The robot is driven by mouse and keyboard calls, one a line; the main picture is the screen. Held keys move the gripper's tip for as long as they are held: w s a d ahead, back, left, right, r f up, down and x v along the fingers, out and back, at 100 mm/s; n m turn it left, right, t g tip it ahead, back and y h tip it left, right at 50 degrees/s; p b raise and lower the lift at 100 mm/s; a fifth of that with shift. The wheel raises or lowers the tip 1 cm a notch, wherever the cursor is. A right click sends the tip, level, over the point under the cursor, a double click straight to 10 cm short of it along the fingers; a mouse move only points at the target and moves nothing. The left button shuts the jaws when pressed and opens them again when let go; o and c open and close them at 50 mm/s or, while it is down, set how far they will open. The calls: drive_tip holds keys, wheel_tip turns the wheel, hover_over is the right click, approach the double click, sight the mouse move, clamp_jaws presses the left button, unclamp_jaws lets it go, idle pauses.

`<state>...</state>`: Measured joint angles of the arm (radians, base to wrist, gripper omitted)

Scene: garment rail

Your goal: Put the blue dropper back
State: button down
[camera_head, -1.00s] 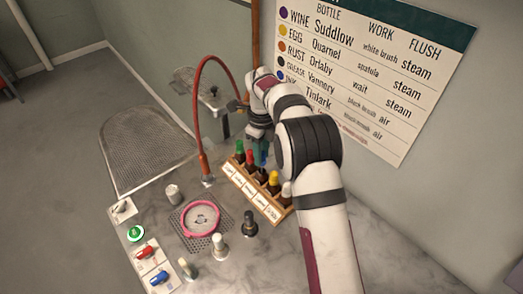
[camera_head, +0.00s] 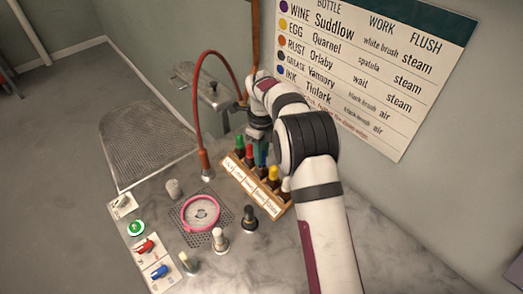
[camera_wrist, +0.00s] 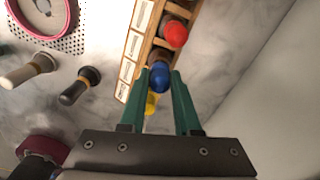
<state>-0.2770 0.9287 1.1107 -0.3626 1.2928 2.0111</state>
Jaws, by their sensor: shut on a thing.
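My gripper (camera_wrist: 160,80) is shut on the blue dropper (camera_wrist: 160,76), its green fingers on either side of the blue bulb. The bulb is in line with the wooden rack (camera_wrist: 137,52), between the red dropper (camera_wrist: 176,34) and the yellow dropper (camera_wrist: 151,103). How deep the blue dropper stands in its slot is hidden. In the head view the rack (camera_head: 238,172) stands below my gripper, with green (camera_head: 238,142), red (camera_head: 250,157) and yellow (camera_head: 273,173) bulbs showing. My arm partly covers its right end.
A pink ring (camera_head: 201,213) lies on a perforated plate left of the rack. A black-topped brush (camera_head: 249,218) and a pale brush (camera_head: 220,240) stand in front. A red hose (camera_head: 196,110) arches behind the rack. A chart (camera_head: 370,70) hangs on the wall.

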drive_tip(key=shift+f, duration=0.1)
idle(0.3)
drive_tip(key=shift+f, duration=0.5)
drive_tip(key=c, duration=0.5)
unclamp_jaws()
drive_tip(key=shift+c, duration=0.2)
drive_tip(key=shift+r, duration=0.1)
drive_tip(key=shift+r, duration=3.7)
